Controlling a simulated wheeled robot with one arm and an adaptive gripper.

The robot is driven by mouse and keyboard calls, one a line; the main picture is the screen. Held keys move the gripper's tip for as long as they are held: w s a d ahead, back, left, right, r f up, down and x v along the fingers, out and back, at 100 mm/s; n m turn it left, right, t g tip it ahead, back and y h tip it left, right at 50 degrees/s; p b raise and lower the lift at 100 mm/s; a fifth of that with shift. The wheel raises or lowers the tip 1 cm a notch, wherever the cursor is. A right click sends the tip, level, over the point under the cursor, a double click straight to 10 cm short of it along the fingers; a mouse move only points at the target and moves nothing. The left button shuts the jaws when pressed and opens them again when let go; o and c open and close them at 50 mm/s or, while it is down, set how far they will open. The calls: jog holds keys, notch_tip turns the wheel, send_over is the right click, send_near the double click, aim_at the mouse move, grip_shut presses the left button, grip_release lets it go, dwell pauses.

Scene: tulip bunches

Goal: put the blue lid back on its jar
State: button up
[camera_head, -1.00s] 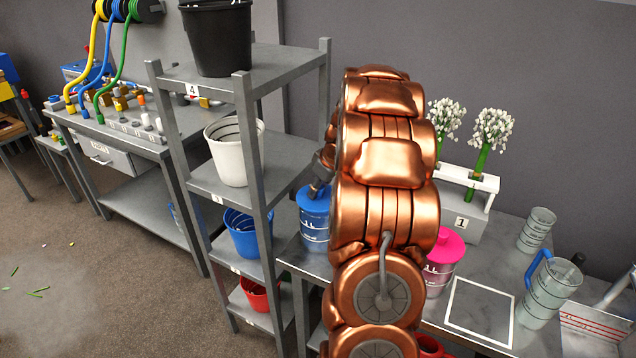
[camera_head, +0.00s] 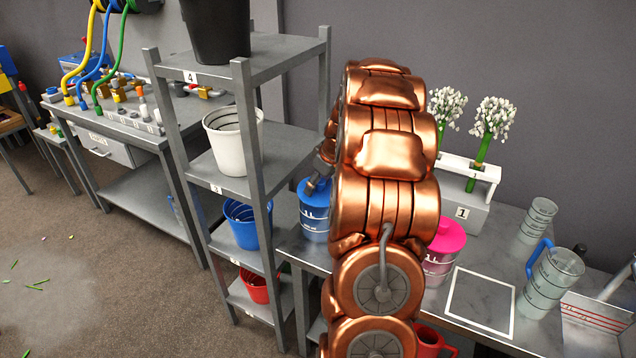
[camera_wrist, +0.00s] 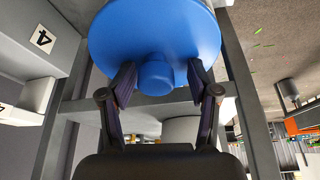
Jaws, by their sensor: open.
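The blue lid (camera_head: 310,192) rests on top of the clear jar with a blue band (camera_head: 314,222), at the left end of the bench, partly hidden behind my arm. My gripper (camera_wrist: 161,72) is open, with one finger on each side of the knob and a visible gap on both sides. In the head view my gripper (camera_head: 319,183) is small and mostly hidden by my copper-coloured arm.
A pink-lidded jar (camera_head: 445,238) stands right of my arm, near a white-outlined square (camera_head: 480,303). A flower holder (camera_head: 465,208), a clear beaker (camera_head: 538,220) and a blue-handled jug (camera_head: 553,283) stand farther right. A grey shelf (camera_head: 250,150) with buckets stands close on the left.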

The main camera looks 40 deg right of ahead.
jog(key=shift+r, duration=0.15)
jog(key=v, duration=1.1)
jog(key=shift+s+r, duration=0.2)
jog(key=shift+r, duration=0.15)
notch_tip(320, 180, up, 6)
jog(key=shift+f, duration=0.1)
dwell(0.8)
dwell(0.5)
